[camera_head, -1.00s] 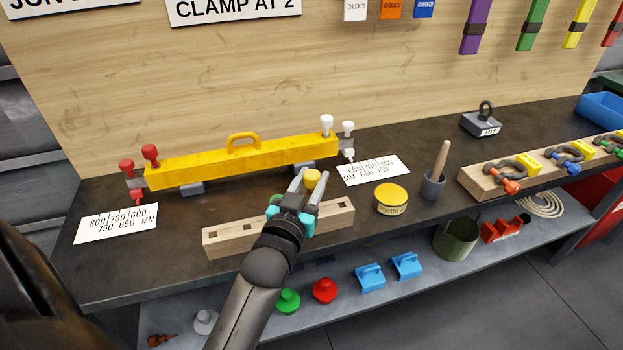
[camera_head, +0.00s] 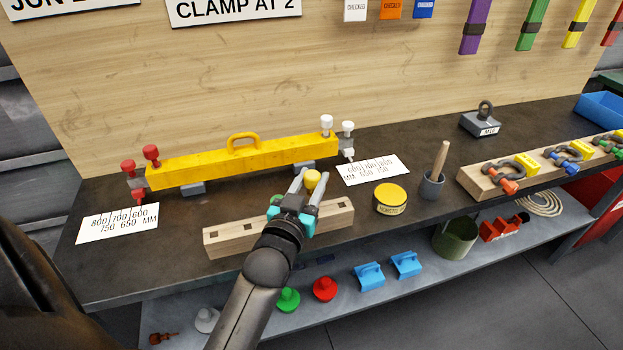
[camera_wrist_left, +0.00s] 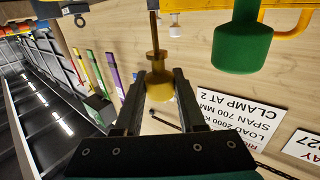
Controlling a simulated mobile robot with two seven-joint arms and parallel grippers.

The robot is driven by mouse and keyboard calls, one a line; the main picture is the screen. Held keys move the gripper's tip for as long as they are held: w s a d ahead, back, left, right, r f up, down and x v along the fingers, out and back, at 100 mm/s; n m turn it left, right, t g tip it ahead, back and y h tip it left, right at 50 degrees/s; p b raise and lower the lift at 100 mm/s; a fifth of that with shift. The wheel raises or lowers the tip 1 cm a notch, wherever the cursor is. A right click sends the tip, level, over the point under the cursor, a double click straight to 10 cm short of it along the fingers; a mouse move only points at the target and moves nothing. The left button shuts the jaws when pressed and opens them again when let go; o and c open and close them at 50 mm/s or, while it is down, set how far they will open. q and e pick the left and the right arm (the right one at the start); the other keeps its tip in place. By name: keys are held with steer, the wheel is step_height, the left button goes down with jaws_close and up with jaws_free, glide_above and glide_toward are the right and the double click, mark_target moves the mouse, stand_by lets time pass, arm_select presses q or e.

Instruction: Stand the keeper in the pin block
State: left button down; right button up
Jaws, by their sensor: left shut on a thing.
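My left gripper (camera_head: 308,187) is over the wooden pin block (camera_head: 232,238), which has square holes in its top. It is shut on a yellow keeper (camera_head: 313,180), a round-headed piece. In the left wrist view the keeper (camera_wrist_left: 159,88) sits between the fingertips, with a thin brown stem. A green piece of similar shape (camera_wrist_left: 237,40) is beside it in that view. In the head view only a bit of green shows behind the gripper. The arm and gripper hide part of the block, so I cannot tell whether the keeper touches it. My right gripper is not in view.
A yellow beam (camera_head: 240,163) with red and white end pins lies behind the block. A yellow tin (camera_head: 390,199) and a grey pot with a wooden handle (camera_head: 433,186) stand to the right. The lower shelf holds a green piece (camera_head: 288,300), a red piece (camera_head: 325,289) and blue pieces (camera_head: 370,277).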

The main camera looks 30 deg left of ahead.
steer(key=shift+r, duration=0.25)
arm_select(q)
steer(key=shift+f+b, duration=1.8)
steer(key=shift+f, duration=1)
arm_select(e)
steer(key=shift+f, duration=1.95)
arm_select(q)
steer(key=shift+c, duration=2.1)
jaws_free()
